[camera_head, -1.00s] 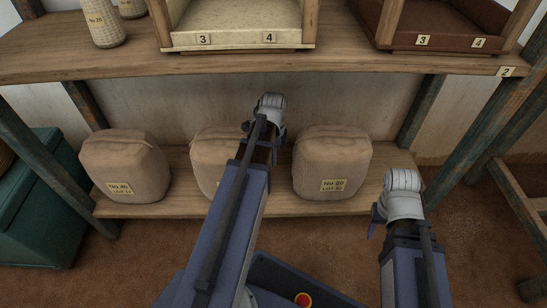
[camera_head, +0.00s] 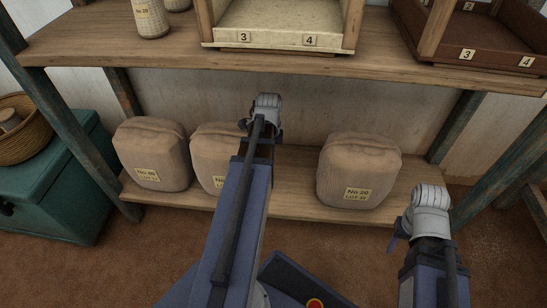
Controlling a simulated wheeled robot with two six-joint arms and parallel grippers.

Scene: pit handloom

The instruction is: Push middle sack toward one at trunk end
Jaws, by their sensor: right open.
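Three tan sacks stand on the low shelf. The left sack (camera_head: 152,150), labelled No 40, is at the end by the green trunk (camera_head: 45,190). The middle sack (camera_head: 212,150) stands right beside it, with little or no gap visible; I cannot tell if they touch. The right sack (camera_head: 358,165), labelled No 20, stands apart with bare shelf on its left. My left gripper (camera_head: 262,125) is at the middle sack's right side, and its arm hides part of that sack; its fingers are not clear. My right gripper (camera_head: 428,215) is open and empty, in front of the shelf's right end.
The low shelf (camera_head: 290,195) is bare between the middle and right sacks. Wooden posts (camera_head: 75,135) frame the shelf. A basket (camera_head: 28,135) sits on the trunk.

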